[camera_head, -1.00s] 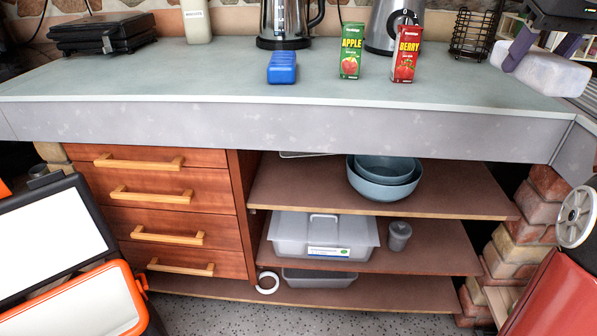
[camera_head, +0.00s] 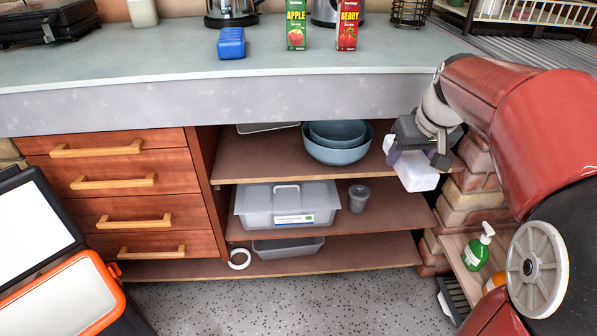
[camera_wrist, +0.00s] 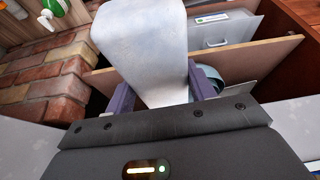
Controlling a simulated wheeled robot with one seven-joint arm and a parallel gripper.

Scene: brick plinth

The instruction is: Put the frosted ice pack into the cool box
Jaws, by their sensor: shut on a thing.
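My gripper (camera_head: 414,153) is shut on the frosted ice pack (camera_head: 418,172), a whitish translucent block. It holds the pack in the air in front of the right end of the shelves, below counter height. In the wrist view the pack (camera_wrist: 145,45) sticks out between the purple fingers of my gripper (camera_wrist: 163,90). What looks like the cool box (camera_head: 75,302), with an orange rim and white inside, stands at the lower left. A white panel in a black frame, apparently its raised lid (camera_head: 38,235), is behind it. The box is cut off by the frame, and my gripper is far to its right.
The counter (camera_head: 150,65) holds a blue block (camera_head: 231,43), an apple carton (camera_head: 297,28) and a berry carton (camera_head: 347,28). Shelves below hold blue bowls (camera_head: 335,153), a lidded grey tub (camera_head: 288,205) and a grey cup (camera_head: 358,198). Open speckled floor (camera_head: 290,305) lies in front.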

